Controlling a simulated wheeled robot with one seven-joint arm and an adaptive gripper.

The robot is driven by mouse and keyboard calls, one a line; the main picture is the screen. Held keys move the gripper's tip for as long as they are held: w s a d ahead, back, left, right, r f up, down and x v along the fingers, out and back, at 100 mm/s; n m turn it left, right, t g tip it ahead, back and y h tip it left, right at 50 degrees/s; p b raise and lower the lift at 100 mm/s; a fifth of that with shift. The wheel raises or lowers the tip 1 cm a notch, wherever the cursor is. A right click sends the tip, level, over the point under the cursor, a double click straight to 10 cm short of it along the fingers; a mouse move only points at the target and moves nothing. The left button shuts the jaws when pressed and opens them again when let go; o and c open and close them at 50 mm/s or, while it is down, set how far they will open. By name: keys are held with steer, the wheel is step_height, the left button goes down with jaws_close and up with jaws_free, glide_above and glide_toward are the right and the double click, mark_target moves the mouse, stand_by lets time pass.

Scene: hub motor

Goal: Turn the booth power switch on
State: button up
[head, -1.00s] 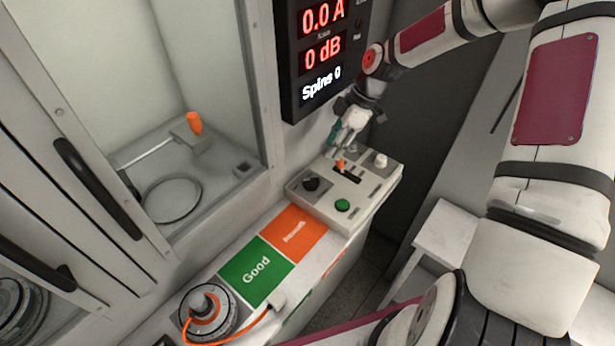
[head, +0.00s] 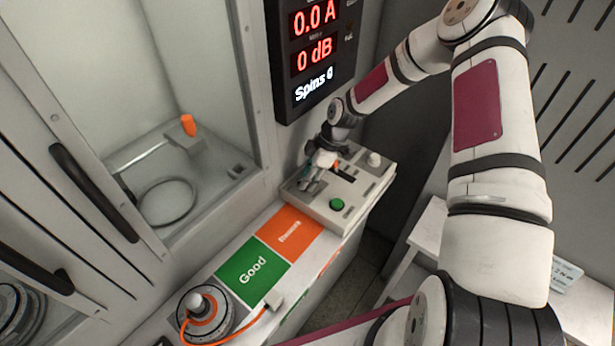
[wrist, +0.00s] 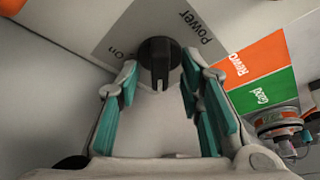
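The booth power switch (wrist: 160,62) is a black rotary knob on a grey plate marked "Power" and "On" in the wrist view. My gripper (wrist: 158,85) is open, with its teal-padded fingers on either side of the knob's near end. I cannot tell whether the pads touch it. In the head view my gripper (head: 312,182) is over the left part of the control box (head: 340,212) and hides the knob. The knob's grip bar points toward the gripper, and the "On" mark lies to its left in the wrist view.
A green button (head: 337,204), an orange lever and a white knob (head: 374,159) are on the same box. The display (head: 318,55) hangs above, reading 0.0 A and 0 dB. Green "Good" (head: 251,268) and orange (head: 288,232) areas and a hub motor (head: 205,310) lie nearer.

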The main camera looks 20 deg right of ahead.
jaws_close()
stand_by(0.5)
steer(key=m+p, duration=0.1)
steer(key=m, duration=0.1)
steer(key=m+t, duration=0.1)
steer(key=shift+s+m+h+p, duration=0.2)
steer(key=shift+m+h+p, duration=0.15)
steer(key=shift+m+h, duration=0.05)
steer(key=m+t+p, duration=0.1)
steer(key=m, duration=0.1)
steer(key=m+h, duration=0.1)
steer(key=m, duration=0.2)
steer(key=shift+s+a+t+p, duration=0.1)
steer(key=shift+a+t+p, duration=0.1)
steer(key=shift+t+p, duration=0.2)
steer(key=m+h, duration=0.1)
steer(key=m, duration=0.1)
steer(key=m+t+h, duration=0.1)
steer(key=m, duration=0.2)
steer(key=shift+a+p, duration=0.1)
steer(key=shift+p, duration=0.2)
steer(key=shift+f+m+h+b, duration=0.15)
steer(key=shift+m+h, duration=0.25)
steer(key=shift+m, duration=0.65)
steer(key=shift+r+m+h+b, duration=0.15)
steer(key=shift+m+h, duration=0.25)
steer(key=shift+m, duration=0.65)
steer(key=shift+f, duration=0.1)
